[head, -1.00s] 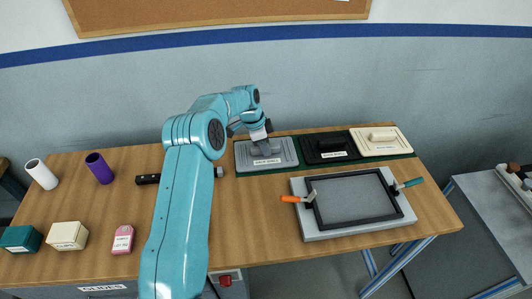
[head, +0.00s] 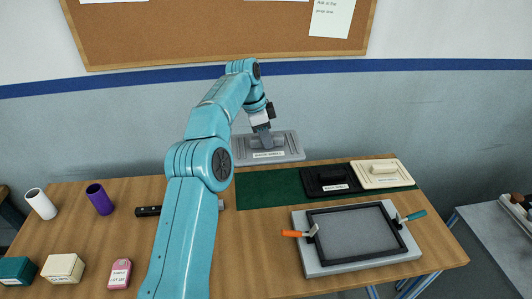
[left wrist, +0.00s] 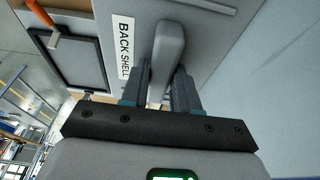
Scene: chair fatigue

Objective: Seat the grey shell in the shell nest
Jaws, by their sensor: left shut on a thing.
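The grey shell (head: 290,147) is a flat plate with a raised handle and a white label, which reads "BACK SHELL" in the left wrist view. My left gripper (head: 263,133) is shut on its handle. It holds the shell roughly level above the back of the green mat, against the wall in the head view. In the left wrist view the handle (left wrist: 168,45) sits between both fingers. A grey base with a black frame (head: 365,258), which looks like the shell nest, lies at the table's front right, its inside empty. My right gripper is out of view.
A black shell (head: 325,188) and a cream shell (head: 392,180) lie on the right of the green mat (head: 265,190). Orange-handled (head: 291,234) and green-handled (head: 416,215) clamps flank the frame. Rolls, small boxes and a pink item (head: 119,274) stand at left.

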